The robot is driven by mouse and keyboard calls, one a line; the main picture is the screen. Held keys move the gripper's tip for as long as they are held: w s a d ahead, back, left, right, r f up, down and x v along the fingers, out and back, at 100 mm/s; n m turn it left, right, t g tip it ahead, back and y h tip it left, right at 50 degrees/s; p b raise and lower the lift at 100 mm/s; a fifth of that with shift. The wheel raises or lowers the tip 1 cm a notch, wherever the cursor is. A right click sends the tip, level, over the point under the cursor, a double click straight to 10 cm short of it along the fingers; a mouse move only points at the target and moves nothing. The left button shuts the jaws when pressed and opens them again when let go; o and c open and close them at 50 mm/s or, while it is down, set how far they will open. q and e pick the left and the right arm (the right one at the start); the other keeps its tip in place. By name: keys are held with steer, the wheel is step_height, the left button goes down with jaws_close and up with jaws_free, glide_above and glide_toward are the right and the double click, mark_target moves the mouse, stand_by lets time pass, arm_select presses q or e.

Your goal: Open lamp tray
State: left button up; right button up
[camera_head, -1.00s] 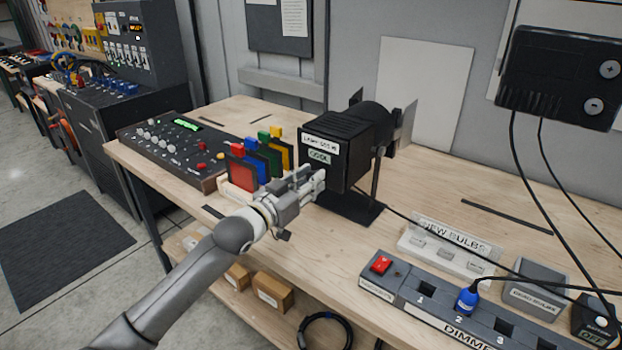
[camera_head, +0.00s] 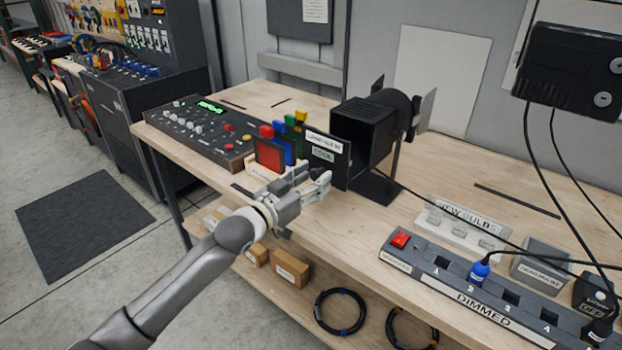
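The lamp housing (camera_head: 365,128) is a black box on a stand on the wooden bench. Its lamp tray (camera_head: 327,152), a dark front panel with a white label and a green "COOL" sign, stands out from the housing, and the dark inside shows behind it. My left gripper (camera_head: 316,177) is at the panel's lower front, with its fingers spread apart. Any handle there is hidden, and I cannot tell whether the fingers touch the panel. My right gripper is not in view.
Coloured filter frames (camera_head: 269,155) stand close to the left of the tray, beside a control desk (camera_head: 200,135). A holder marked for new bulbs (camera_head: 455,228) and a dimmer strip (camera_head: 485,300) lie to the right. The bench front between them is clear.

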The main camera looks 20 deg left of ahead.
arm_select(q)
steer(key=shift+s+r, duration=0.1)
steer(key=shift+s+a, duration=0.2)
steer(key=shift+s, duration=0.35)
steer(key=v, duration=1)
steer(key=shift+s, duration=0.35)
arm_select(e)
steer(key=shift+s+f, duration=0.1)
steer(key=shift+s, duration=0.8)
arm_select(q)
steer(key=shift+a, duration=0.15)
